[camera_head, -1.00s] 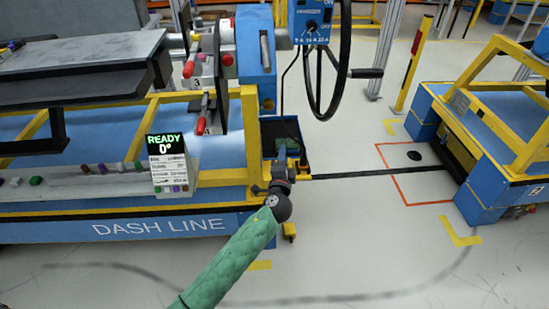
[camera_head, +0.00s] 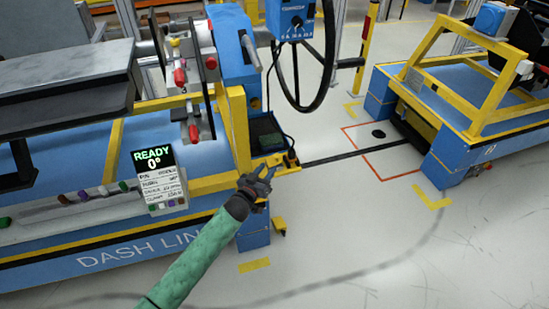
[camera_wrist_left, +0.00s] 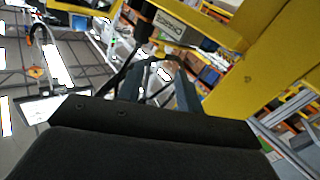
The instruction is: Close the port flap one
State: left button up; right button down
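I cannot make out a port flap marked one in either view. The dashboard station (camera_head: 190,110) stands at the left, with red-ended clamps and a steering wheel (camera_head: 303,60) at its right end. My left gripper (camera_head: 262,172) is by the yellow corner of the station's lower frame, in front of a dark tray (camera_head: 268,135). In the left wrist view its two fingers (camera_wrist_left: 160,82) are spread apart with nothing held between them. The yellow frame (camera_wrist_left: 275,50) is close at the right of that view. My right gripper does not show.
A sign reading READY 0° (camera_head: 157,180) stands on the station's front ledge. A blue and yellow cart (camera_head: 455,110) stands at the right. The grey floor (camera_head: 340,230) between and in front is open, with a dark strip running across it.

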aim_at(277, 160)
pick_arm(q)
jog(key=x, duration=0.6)
jog(key=shift+w+r, duration=0.1)
jog(key=shift+w, duration=0.05)
jog(key=shift+w+d, duration=0.35)
jog(key=shift+w, duration=0.15)
jog(key=shift+w+d, duration=0.1)
jog(key=shift+w, duration=0.05)
grip_shut()
jog(key=m+g+p, duration=0.1)
jog(key=p, duration=0.3)
jog(key=shift+d+y+p, duration=0.2)
jog(key=shift+y+p, duration=0.1)
jog(key=shift+p, duration=0.05)
jog(key=f+m+p, duration=0.1)
jog(key=p, duration=0.1)
jog(key=shift+w+d+g+y+p, duration=0.1)
jog(key=shift+d+g+y+p, duration=0.05)
jog(key=shift+g+y+p, duration=0.2)
jog(key=shift+f, duration=0.1)
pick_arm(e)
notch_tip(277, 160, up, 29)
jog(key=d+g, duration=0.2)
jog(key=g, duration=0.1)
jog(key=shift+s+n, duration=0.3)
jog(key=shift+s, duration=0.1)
